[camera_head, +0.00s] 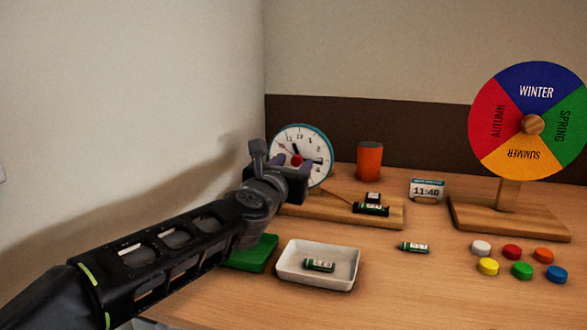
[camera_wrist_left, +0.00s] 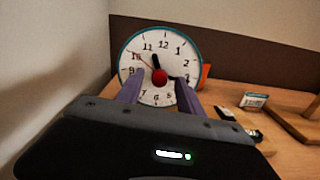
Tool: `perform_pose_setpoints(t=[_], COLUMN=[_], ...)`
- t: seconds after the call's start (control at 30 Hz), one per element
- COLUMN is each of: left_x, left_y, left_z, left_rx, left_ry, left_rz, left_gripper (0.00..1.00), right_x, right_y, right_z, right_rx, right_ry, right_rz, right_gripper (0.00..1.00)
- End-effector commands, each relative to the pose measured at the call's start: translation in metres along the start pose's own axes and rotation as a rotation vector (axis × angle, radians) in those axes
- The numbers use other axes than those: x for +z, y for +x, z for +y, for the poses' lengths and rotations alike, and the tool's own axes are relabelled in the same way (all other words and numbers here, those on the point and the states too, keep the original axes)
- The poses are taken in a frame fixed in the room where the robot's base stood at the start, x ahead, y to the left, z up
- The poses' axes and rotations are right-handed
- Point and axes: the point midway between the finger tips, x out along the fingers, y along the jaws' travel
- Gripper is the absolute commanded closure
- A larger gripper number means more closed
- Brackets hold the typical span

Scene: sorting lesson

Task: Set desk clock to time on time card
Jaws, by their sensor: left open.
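The desk clock (camera_head: 318,138) has a white face, a teal rim and a red centre knob. It stands at the back left of the table and also shows in the left wrist view (camera_wrist_left: 183,63). One thick black hand points between 11 and 12; another black hand points towards 3, partly hidden. A thin red hand points near 10. The time card (camera_head: 427,189) reads 11:40. My left gripper (camera_head: 292,164) is open in front of the clock face, its purple fingers either side of the red knob in the left wrist view (camera_wrist_left: 160,90). Contact cannot be told. My right gripper is out of view.
A white tray (camera_head: 290,277) holds another battery, and one lies loose (camera_head: 414,247). An orange cup (camera_head: 369,161), a season wheel (camera_head: 535,88), several coloured discs (camera_head: 522,270) and a green item (camera_head: 255,253) stand around.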

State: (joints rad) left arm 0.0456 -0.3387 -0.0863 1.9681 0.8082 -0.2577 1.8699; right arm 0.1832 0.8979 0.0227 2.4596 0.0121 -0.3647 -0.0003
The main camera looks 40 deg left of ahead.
Motion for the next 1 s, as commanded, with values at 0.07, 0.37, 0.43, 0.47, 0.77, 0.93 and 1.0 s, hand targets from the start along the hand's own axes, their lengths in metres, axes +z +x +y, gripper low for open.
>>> perform_pose_setpoints(t=[0.07, 0.37, 0.43, 0.47, 0.77, 0.93, 1.0], left_x=[-0.0003, 0.0003, 0.0003, 0.0003, 0.0003, 0.0002, 0.0002], left_y=[0.0045, 0.0055, 0.0055, 0.0054, 0.0053, 0.0053, 0.0053], left_z=[0.0002, 0.0002, 0.0002, 0.0002, 0.0001, 0.0001, 0.0001], left_rx=[0.001, 0.000, 0.000, 0.000, 0.000, 0.000, 0.000], left_ry=[0.000, 0.000, 0.000, 0.000, 0.000, 0.000, 0.000], left_rz=[0.000, 0.000, 0.000, 0.000, 0.000, 0.000, 0.000], left_gripper=[0.56, 0.58, 0.64, 0.67, 0.91, 1.00, 1.00], right_x=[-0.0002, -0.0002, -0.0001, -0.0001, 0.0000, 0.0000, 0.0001], right_y=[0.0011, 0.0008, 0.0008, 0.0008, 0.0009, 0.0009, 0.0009], right_z=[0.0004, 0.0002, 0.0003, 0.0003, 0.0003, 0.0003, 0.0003], right_rx=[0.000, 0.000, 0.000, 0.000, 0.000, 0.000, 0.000], right_ry=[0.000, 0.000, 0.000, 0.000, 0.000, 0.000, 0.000], right_rz=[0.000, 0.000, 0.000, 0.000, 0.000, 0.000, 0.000], right_gripper=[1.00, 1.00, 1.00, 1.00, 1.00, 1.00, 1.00])
